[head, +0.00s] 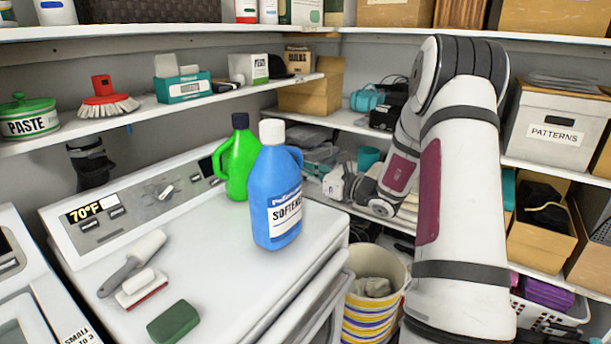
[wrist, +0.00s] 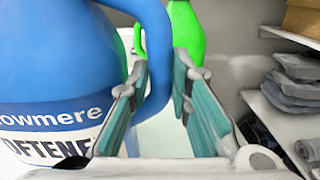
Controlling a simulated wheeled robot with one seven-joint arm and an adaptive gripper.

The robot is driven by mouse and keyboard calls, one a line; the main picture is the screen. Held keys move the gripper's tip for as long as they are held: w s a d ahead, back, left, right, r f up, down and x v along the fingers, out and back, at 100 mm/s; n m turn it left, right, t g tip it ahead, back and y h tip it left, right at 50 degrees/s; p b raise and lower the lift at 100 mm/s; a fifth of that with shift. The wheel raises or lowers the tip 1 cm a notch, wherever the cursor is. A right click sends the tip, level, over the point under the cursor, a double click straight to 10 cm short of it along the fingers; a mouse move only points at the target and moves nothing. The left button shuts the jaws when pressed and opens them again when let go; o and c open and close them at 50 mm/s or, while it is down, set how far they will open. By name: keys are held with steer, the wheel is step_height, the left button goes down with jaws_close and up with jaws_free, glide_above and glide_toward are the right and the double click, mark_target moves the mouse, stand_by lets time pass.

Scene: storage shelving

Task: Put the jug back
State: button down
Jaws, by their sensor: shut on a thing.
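The blue softener jug (head: 277,205) with a white cap is upright at the right part of the white machine's top (head: 215,270); I cannot tell whether its base touches. It fills the left of the wrist view (wrist: 50,70). My gripper (head: 332,184) reaches in from the right, at the jug's handle side. In the wrist view my gripper (wrist: 162,95) has its teal-padded fingers on either side of the blue handle and is shut on it. A green jug (head: 238,160) with a dark cap stands just behind the blue one. The green jug is partly hidden.
A brush (head: 150,285) and a green sponge (head: 174,322) lie on the machine's front left. A shelf (head: 150,112) with a paste tub and boxes runs above the back. A striped bin (head: 375,300) stands right of the machine. Shelves with storage boxes (head: 555,130) are at right.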

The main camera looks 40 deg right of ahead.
steer(key=shift+w+d+f+p, duration=0.1)
steer(key=shift+w+f+p, duration=0.1)
steer(key=shift+f, duration=0.6)
steer(key=shift+w+d+f+p, duration=0.1)
steer(key=shift+w+f+p, duration=0.05)
steer(key=shift+f, duration=0.6)
steer(key=c, duration=1.9)
jaws_free()
steer(key=shift+f, duration=0.3)
steer(key=o, duration=0.4)
steer(key=shift+o, duration=0.2)
steer(key=shift+r, duration=0.15)
